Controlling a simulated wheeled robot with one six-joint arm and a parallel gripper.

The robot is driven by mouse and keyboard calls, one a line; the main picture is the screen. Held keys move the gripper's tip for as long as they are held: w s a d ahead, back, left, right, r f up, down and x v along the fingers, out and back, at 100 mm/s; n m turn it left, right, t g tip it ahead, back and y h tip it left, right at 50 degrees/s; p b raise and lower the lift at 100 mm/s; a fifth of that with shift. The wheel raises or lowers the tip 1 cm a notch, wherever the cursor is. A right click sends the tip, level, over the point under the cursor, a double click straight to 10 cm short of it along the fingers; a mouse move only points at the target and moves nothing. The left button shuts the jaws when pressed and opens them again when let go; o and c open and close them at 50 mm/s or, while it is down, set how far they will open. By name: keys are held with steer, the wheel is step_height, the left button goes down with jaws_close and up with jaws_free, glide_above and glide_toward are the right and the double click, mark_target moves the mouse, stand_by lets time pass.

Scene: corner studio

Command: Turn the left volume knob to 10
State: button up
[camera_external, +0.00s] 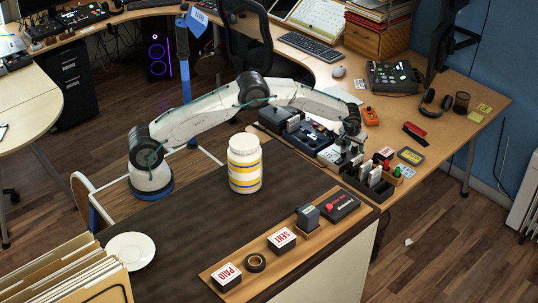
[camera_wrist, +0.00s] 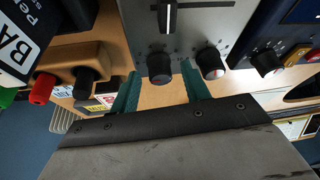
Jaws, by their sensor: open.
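A grey control panel (camera_wrist: 205,20) with a slider (camera_wrist: 168,14) fills the top middle of the wrist view. Contact is unclear. In the external view my gripper (camera_external: 351,141) is low over the equipment row, hiding the knobs.
Another knob (camera_wrist: 266,62) is on a dark unit to the right. A wooden block (camera_wrist: 75,62) with red and black knobs is at left. In the external view a white jar (camera_external: 244,164) stands on the dark counter below my arm; stamps (camera_external: 282,239) lie on a front shelf.

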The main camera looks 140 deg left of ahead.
steer(key=c, duration=1)
